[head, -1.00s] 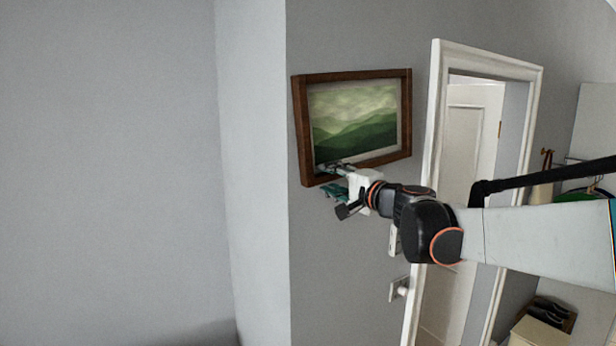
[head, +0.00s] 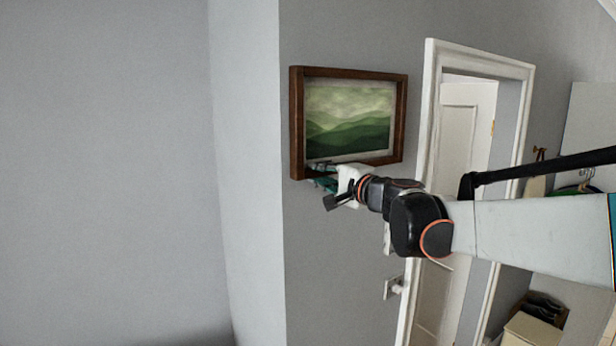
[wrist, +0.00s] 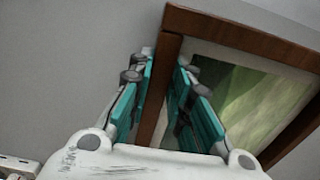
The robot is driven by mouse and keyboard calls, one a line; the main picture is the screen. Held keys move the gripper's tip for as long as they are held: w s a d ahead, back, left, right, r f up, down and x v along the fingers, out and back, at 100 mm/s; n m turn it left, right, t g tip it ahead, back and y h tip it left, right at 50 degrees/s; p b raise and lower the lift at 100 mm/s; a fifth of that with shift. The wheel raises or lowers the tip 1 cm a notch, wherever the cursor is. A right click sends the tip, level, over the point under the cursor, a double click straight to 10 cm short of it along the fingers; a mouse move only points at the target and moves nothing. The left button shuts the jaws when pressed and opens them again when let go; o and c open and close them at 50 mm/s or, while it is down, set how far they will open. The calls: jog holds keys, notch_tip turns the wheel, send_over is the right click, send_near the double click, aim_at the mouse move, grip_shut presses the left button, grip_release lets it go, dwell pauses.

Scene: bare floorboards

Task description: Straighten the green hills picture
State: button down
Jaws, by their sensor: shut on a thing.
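The green hills picture (head: 350,115) hangs on the grey wall in a brown wooden frame (head: 297,120). In the head view its left side runs about parallel to the wall corner, and it looks close to level. My gripper (head: 326,176) is at the frame's lower left corner. In the wrist view its teal fingers (wrist: 160,100) stand on both sides of a brown frame bar (wrist: 168,65), shut on it. The fingertips are partly hidden behind the frame in the head view.
A white door frame (head: 432,130) stands right of the picture, with a light switch (head: 392,288) below on the wall. A wall corner (head: 281,200) is just left of the picture. Hooks with hangers (head: 580,186) and a cabinet (head: 537,332) are at the far right.

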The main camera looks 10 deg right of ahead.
jog(key=c, duration=1.5)
grip_release()
